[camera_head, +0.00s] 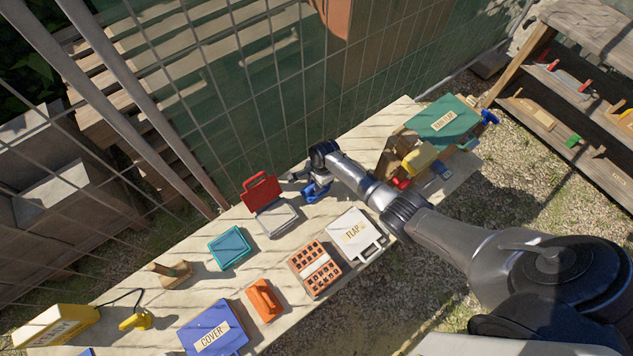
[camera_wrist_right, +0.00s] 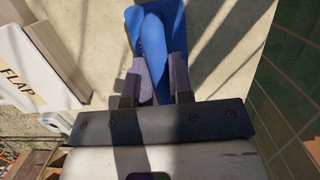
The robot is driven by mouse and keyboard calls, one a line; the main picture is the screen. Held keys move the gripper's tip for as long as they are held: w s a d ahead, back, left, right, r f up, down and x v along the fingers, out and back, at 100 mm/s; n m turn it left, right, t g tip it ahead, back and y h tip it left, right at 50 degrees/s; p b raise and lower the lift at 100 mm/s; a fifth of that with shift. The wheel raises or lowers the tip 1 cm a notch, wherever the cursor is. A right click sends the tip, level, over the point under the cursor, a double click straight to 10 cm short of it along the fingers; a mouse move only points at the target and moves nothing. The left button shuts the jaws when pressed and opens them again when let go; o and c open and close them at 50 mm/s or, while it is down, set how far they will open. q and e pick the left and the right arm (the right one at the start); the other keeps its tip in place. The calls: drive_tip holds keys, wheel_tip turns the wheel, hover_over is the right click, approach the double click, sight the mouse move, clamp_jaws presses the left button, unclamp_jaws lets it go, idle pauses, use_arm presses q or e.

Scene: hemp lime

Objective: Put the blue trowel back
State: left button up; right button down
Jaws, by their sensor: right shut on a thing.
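The blue trowel (camera_head: 317,194) is near the back edge of the workbench, partly hidden under my right gripper (camera_head: 310,182). In the right wrist view my right gripper (camera_wrist_right: 157,82) is shut on the blue trowel (camera_wrist_right: 158,35), with a finger on each side of it. The trowel's broad blue part points away from the gripper. I cannot tell whether the trowel touches the bench top. My left gripper is not in view.
The bench (camera_head: 205,285) also holds an open red-lidded case (camera_head: 277,218), a white FLAP box (camera_head: 355,235), a perforated brick (camera_head: 314,268) and a blue COVER box (camera_head: 213,330). A green box (camera_head: 441,119) stands at the right end. A mesh fence (camera_head: 270,100) runs behind; shelves (camera_head: 575,90) stand upper right.

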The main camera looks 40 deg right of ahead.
drive_tip(key=shift+f, duration=0.25)
idle(0.4)
drive_tip(key=c, duration=1.2)
unclamp_jaws()
drive_tip(key=shift+o, duration=1.3)
drive_tip(key=shift+r, duration=0.1)
drive_tip(key=p+v, duration=0.3)
drive_tip(key=v, duration=1)
drive_tip(key=shift+r, duration=0.35)
